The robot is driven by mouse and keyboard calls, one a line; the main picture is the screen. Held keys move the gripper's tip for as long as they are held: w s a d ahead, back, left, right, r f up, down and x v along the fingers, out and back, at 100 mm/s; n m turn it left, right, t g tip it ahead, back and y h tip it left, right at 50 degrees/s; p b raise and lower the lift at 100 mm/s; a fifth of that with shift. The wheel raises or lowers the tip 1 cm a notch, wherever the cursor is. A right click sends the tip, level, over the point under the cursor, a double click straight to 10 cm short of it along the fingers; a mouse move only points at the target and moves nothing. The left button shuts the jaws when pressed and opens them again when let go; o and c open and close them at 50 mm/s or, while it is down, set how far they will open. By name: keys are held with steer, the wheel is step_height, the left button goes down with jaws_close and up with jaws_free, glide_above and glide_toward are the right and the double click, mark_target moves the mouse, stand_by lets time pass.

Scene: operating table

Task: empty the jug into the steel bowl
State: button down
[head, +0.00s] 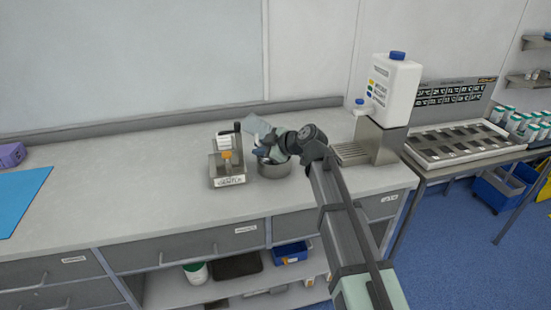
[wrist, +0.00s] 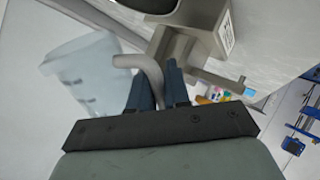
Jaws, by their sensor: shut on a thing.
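The jug (head: 256,125) is pale and translucent. In the head view it is tilted above the steel bowl (head: 274,171), which stands on the bench. My gripper (head: 268,152) is over the bowl and partly hides its opening. In the wrist view the jug (wrist: 85,75) lies to the left of my fingers, and its grey curved handle (wrist: 140,64) runs between them. My gripper (wrist: 157,92) is shut on this handle. I cannot tell whether liquid is in the jug or the bowl, or whether any is flowing.
A small steel holder (head: 228,182) with a label stands just left of the bowl. A white container with a blue cap (head: 392,88) stands on a steel stand (head: 380,142) to the right. The bench (head: 120,190) is clear between the holder and the blue mat (head: 20,198).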

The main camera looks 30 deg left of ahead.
steer(key=shift+w+f+p, duration=0.1)
steer(key=shift+f+p, duration=0.3)
steer(key=shift+p, duration=0.25)
stand_by(0.8)
steer(key=r, duration=0.1)
steer(key=r+n+h, duration=0.1)
steer(key=r+t, duration=0.1)
steer(key=shift+s+a+h, duration=0.25)
steer(key=shift+s+h, duration=0.05)
steer(key=shift+s, duration=0.1)
steer(key=shift+r+n, duration=0.15)
steer(key=shift+n, duration=0.15)
